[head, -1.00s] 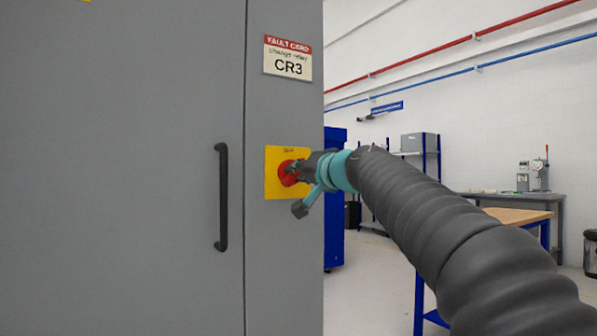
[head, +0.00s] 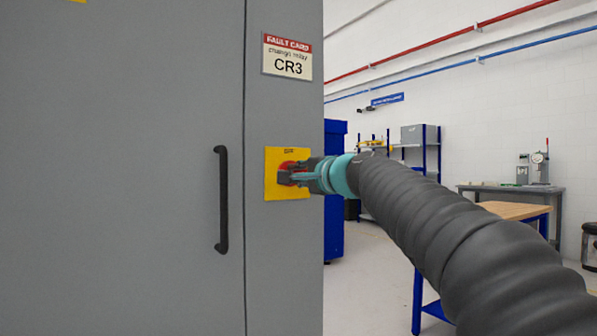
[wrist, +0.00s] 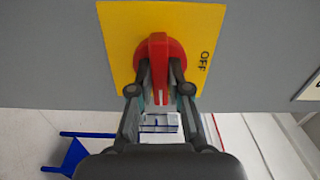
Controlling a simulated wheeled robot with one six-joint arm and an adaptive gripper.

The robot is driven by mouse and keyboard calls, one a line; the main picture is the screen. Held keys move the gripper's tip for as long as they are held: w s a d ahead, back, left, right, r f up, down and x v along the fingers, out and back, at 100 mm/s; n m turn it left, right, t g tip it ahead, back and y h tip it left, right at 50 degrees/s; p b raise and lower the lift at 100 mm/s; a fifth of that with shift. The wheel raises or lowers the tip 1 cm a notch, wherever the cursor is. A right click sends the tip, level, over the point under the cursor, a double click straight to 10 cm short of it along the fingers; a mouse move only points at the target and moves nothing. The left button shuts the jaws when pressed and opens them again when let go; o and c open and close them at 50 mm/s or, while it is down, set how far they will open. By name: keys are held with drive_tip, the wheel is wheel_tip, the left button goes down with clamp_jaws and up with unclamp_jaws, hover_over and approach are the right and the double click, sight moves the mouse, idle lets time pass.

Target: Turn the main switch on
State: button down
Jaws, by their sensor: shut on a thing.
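The main switch is a red rotary knob (wrist: 158,62) on a yellow plate (wrist: 115,50) fixed to the grey cabinet. In the head view the yellow plate (head: 287,189) is right of the door handle, and the red knob (head: 284,167) is mostly hidden by my gripper (head: 290,177). My gripper (wrist: 160,88) is shut on the knob's raised grip, one finger on each side in the wrist view. The word OFF is readable near the plate's right edge in the wrist view. The label at the plate's top in the head view is too small to read.
The grey cabinet (head: 120,250) fills the left, with a black vertical door handle (head: 222,200). A fault card (head: 287,57) reading CR3 is above the switch. A wooden-topped bench (head: 515,210) and blue shelving stand behind my arm at right.

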drive_tip(key=shift+m, duration=0.5)
drive_tip(key=c, duration=1.1)
unclamp_jaws()
drive_tip(key=shift+w+d, duration=0.1)
drive_tip(key=v, duration=1.2)
